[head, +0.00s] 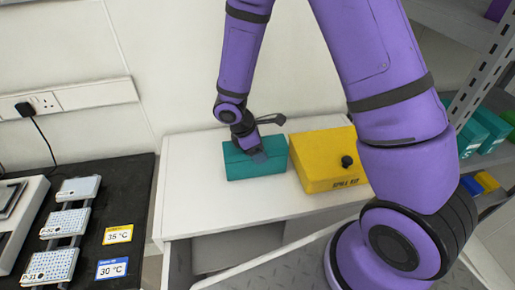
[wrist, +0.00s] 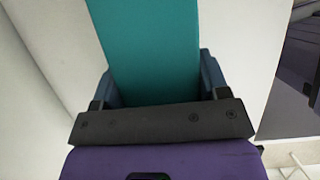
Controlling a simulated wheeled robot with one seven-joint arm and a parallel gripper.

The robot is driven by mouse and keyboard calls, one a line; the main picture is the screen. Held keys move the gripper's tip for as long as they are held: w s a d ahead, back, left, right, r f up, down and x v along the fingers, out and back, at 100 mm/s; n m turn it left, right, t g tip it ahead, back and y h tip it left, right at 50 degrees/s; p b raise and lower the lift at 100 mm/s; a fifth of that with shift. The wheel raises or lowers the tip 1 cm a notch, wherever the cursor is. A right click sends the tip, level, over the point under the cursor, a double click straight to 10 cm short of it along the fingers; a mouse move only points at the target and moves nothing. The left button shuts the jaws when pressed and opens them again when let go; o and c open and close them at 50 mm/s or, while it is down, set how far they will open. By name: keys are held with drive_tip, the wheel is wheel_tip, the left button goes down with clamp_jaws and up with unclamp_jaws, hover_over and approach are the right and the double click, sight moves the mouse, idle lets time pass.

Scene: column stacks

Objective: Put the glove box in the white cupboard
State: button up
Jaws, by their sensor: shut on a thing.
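The teal box, which I take as the glove box (head: 253,165), lies on the white top of the cupboard (head: 190,195). It also fills the upper middle of the wrist view (wrist: 150,45). My gripper (head: 256,150) reaches down onto the box from above and behind. In the wrist view my gripper (wrist: 157,90) has one finger on each side of the box, shut on it. The cupboard's front looks open below the top, with a grey inside (head: 238,250) showing. Whether the box is lifted at all cannot be told.
A yellow spill kit box (head: 318,163) with a black knob stands close to the right of the teal box. A dark bench (head: 125,215) with sample trays and temperature cards is at left. A metal shelf (head: 487,75) with more teal boxes (head: 487,125) is at right.

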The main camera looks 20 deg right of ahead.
drive_tip(key=shift+f, duration=0.1)
drive_tip(key=o, duration=1.3)
drive_tip(key=shift+c, duration=0.2)
drive_tip(key=v, duration=1.2)
drive_tip(key=shift+r, duration=0.2)
